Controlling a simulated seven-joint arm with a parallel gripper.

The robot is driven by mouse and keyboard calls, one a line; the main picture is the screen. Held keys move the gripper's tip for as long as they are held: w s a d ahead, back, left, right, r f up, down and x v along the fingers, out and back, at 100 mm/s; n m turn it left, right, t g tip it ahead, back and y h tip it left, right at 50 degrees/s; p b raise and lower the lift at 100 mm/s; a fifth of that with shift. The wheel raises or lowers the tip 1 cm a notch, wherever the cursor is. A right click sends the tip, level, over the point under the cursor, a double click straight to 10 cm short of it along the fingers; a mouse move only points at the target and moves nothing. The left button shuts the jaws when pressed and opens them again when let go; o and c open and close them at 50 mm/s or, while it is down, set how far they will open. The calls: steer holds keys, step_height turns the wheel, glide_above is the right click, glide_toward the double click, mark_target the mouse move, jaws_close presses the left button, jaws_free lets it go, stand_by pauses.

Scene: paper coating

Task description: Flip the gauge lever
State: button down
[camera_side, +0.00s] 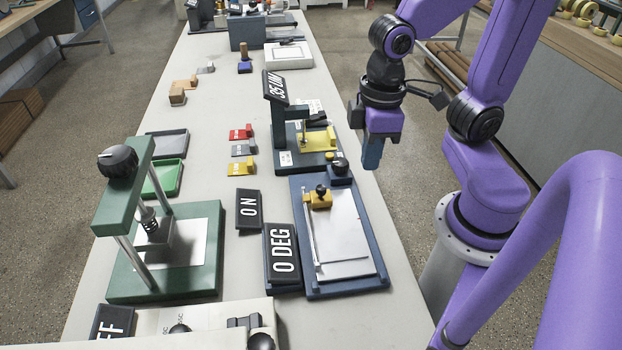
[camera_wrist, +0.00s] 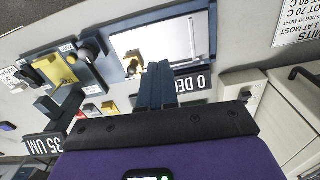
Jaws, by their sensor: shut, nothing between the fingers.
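The gauge (camera_side: 307,160) is a dark stand with a yellow block (camera_side: 318,141) and a tilted display (camera_side: 275,88) whose text reads roughly 35 UM. In the wrist view the yellow block (camera_wrist: 56,69) is at the upper left and the display (camera_wrist: 43,143) at the lower left. I cannot clearly make out the gauge lever among the small dark parts. My gripper (camera_side: 372,153) points down at the table's right edge, to the right of the gauge and apart from it. Its blue fingers (camera_wrist: 155,88) are together and empty in the wrist view.
In front of the gauge is a blue coating bed (camera_side: 375,270) with a white sheet, a black knob (camera_side: 340,166) and a 0 DEG display (camera_side: 283,253). A green press (camera_side: 205,275) stands left. Red, grey and yellow blocks (camera_side: 241,168) lie left of the gauge.

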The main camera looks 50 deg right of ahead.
steer(key=s+n, duration=0.3)
steer(key=shift+s+d+f, duration=0.2)
steer(key=shift+d+f, duration=0.15)
steer(key=shift+d, duration=0.05)
steer(key=c, duration=1.6)
jaws_free()
steer(key=shift+s+d+f+n, duration=0.1)
steer(key=shift+s+n, duration=0.2)
steer(key=shift+n, duration=0.3)
steer(key=o, duration=0.8)
steer(key=w+r+m, duration=0.1)
steer(key=w+r, duration=0.1)
steer(key=w, duration=1)
steer(key=shift+a+r, duration=0.2)
steer(key=shift+a, duration=0.05)
steer(key=m, duration=0.2)
glide_above(323, 113)
step_height(323, 113, down, 17)
steer(key=shift+f, duration=0.15)
steer(key=shift+c, duration=0.3)
